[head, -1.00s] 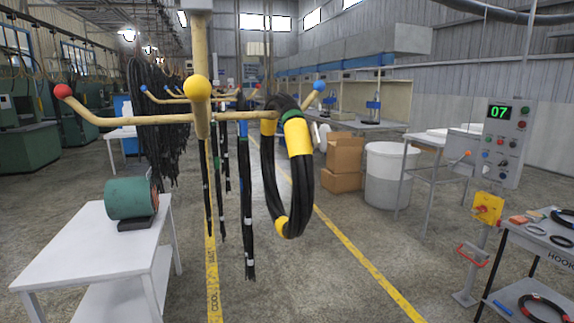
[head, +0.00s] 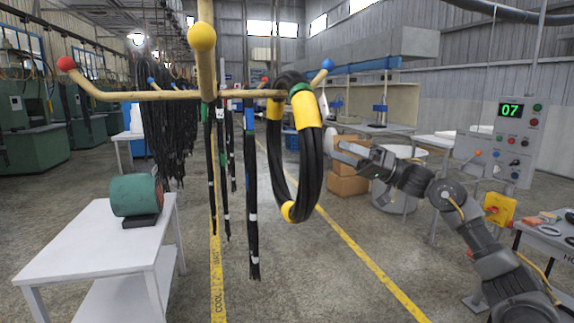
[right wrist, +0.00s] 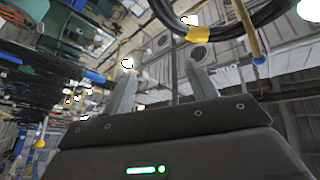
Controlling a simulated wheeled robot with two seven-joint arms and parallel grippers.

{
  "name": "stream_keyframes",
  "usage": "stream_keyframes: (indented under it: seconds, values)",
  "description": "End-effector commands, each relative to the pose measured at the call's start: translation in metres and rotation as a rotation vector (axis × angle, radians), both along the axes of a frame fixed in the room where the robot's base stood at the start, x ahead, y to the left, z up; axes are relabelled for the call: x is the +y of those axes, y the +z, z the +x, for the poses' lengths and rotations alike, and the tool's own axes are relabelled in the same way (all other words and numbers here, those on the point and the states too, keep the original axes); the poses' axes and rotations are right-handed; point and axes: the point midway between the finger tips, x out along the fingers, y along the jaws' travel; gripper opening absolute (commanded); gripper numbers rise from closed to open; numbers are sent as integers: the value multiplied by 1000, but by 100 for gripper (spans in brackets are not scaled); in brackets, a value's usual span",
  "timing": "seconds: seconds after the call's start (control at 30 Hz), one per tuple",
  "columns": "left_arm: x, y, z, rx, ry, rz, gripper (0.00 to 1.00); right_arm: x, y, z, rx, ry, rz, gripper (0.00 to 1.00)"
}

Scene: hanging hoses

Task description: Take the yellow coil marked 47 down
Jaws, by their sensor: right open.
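A thick black hose coil with yellow bands (head: 307,113) hangs from the right arm of a wooden rack (head: 175,95), near its blue ball end. No number on the coil is legible. My right gripper (head: 332,147) is just right of the coil in the head view, apart from it in the picture, with its fingers pointing left. In the right wrist view my right gripper (right wrist: 160,68) is open and empty. Part of a black hose with a yellow band (right wrist: 200,33) crosses the top of that view, beyond the fingertips. My left gripper is out of view.
Straight black hoses (head: 251,200) hang left of the coil. A white table (head: 90,245) with a green cylinder (head: 136,195) stands at left. Cardboard boxes (head: 348,186) and a white bin (head: 395,203) are behind my right arm. A control panel (head: 510,140) reads 07.

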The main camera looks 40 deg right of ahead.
Motion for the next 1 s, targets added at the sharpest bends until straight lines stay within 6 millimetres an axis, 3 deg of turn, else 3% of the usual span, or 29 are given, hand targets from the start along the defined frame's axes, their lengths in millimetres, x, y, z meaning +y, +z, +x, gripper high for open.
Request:
stream_keyframes:
  seconds: [0.03,0.1,0.2,0.33,0.53,0.8,1.0]
  values:
    - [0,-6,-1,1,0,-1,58,21,34,-33,0,82,-49,58]
    - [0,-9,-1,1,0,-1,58,49,66,-75,40,184,-104,58]
    - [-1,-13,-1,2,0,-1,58,81,90,-126,116,279,-185,58]
    - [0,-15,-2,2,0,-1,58,105,100,-164,199,332,-250,58]
    - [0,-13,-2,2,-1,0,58,113,102,-174,236,346,-270,58]
    - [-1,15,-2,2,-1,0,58,146,107,-159,235,345,-270,58]
    - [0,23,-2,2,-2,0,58,162,103,-153,232,345,-266,58]
